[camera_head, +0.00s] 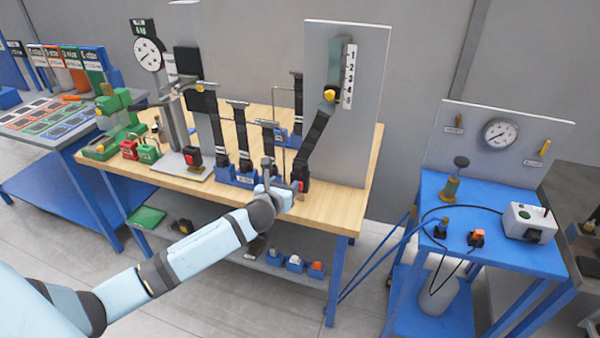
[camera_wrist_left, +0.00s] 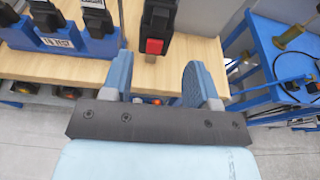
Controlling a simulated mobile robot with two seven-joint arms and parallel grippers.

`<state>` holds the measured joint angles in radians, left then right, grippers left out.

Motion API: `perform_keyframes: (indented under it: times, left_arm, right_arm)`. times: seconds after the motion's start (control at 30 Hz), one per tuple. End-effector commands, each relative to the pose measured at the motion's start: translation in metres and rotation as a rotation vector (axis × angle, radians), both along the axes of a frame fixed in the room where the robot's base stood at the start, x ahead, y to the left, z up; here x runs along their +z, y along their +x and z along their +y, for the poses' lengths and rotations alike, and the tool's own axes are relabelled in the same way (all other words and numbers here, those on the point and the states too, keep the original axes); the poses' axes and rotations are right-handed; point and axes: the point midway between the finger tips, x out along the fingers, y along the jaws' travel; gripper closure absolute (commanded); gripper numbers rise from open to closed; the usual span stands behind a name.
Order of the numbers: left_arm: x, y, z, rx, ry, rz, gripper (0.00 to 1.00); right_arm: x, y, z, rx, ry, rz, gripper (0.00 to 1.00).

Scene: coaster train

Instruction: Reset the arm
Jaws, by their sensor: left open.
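My left arm reaches in from the lower left of the head view, and its gripper (camera_head: 282,184) is at the front edge of the wooden bench (camera_head: 335,212). In the left wrist view the gripper (camera_wrist_left: 160,82) is open, its two blue-grey fingers apart with nothing held between them. A black buckle with a red button (camera_wrist_left: 154,46) lies just beyond the fingertips. In the head view this buckle (camera_head: 300,186) sits at the lower end of a black strap arm (camera_head: 317,137) on the grey panel. My right gripper is in neither view.
A blue holder with black strap buckles (camera_wrist_left: 65,38) is left of the gripper. A dial stand (camera_head: 149,54) and green press (camera_head: 112,120) stand farther left. A blue cart (camera_head: 480,230) with a gauge panel (camera_head: 478,150) is at right, with floor between it and the bench.

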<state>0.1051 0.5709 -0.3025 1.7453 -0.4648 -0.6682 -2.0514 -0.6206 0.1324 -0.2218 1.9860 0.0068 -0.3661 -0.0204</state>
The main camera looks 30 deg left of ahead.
Motion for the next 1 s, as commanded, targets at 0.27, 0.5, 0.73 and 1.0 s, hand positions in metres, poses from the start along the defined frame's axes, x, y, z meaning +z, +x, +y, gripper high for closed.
perform_keyframes:
  times: [0.27, 0.5, 0.73, 1.0]
  left_arm:
    - [0.007, -0.027, -0.006, 0.000, 0.000, 0.000, 0.46]
    - [0.003, -0.031, -0.010, 0.001, -0.032, 0.002, 0.46]
    - [-0.066, -0.085, -0.065, 0.069, -0.609, 0.041, 0.46]
    - [-0.145, -0.201, -0.155, 0.450, -1.705, 0.115, 0.46]
  right_arm:
    - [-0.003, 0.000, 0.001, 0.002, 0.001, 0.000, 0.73]
    - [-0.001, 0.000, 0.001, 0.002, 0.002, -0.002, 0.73]
    - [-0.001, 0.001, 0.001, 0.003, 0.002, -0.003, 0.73]
    - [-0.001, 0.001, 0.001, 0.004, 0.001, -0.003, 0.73]
